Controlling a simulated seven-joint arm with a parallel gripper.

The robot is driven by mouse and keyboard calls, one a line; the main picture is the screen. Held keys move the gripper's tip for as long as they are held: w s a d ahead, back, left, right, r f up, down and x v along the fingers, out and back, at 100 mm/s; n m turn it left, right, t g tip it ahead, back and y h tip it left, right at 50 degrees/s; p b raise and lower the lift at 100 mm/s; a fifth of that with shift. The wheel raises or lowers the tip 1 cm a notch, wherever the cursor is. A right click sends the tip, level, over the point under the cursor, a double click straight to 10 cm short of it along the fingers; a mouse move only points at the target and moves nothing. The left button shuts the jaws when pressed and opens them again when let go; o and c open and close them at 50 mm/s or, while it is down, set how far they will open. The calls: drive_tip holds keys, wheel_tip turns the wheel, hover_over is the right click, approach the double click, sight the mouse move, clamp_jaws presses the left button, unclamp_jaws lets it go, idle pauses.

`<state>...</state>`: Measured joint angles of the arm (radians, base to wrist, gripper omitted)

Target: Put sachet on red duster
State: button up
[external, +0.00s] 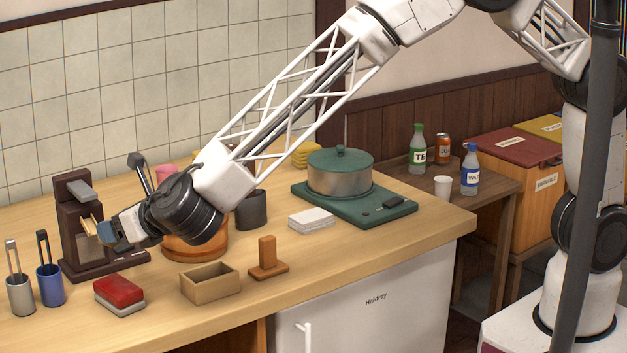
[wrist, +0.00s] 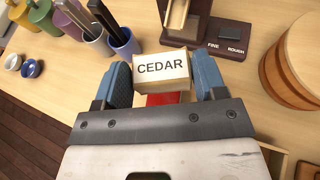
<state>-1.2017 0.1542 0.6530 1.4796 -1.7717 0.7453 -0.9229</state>
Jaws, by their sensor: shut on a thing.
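My gripper (wrist: 162,75) has blue fingers shut on a tan sachet (wrist: 161,84) labelled CEDAR, one finger on each side of it. In the external view my gripper (external: 108,232) is held above the counter, in front of the dark brown stand; the sachet is hard to make out there. The red duster (external: 119,291), a red block with a grey underside, lies on the counter below my gripper, near the front edge. In the wrist view a part of the red duster (wrist: 163,99) shows beneath the sachet, and the rest is hidden by my gripper.
A dark brown stand (external: 78,222) is close behind my gripper. Blue (external: 49,285) and grey (external: 20,294) holders with utensils stand left of the duster. An open tan box (external: 210,285) and a wooden block on a base (external: 267,264) lie to its right.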

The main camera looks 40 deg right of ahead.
sight(123, 287)
drive_tip(key=shift+s+a+f, duration=0.15)
drive_tip(key=shift+a, duration=0.2)
drive_tip(key=shift+s+a+f, duration=0.15)
drive_tip(key=shift+a, duration=0.2)
drive_tip(key=shift+f, duration=1.95)
drive_tip(key=shift+f, duration=0.15)
drive_tip(key=shift+f, duration=1.85)
drive_tip(key=shift+f, duration=0.2)
drive_tip(key=o, duration=0.9)
drive_tip(key=shift+r, duration=0.1)
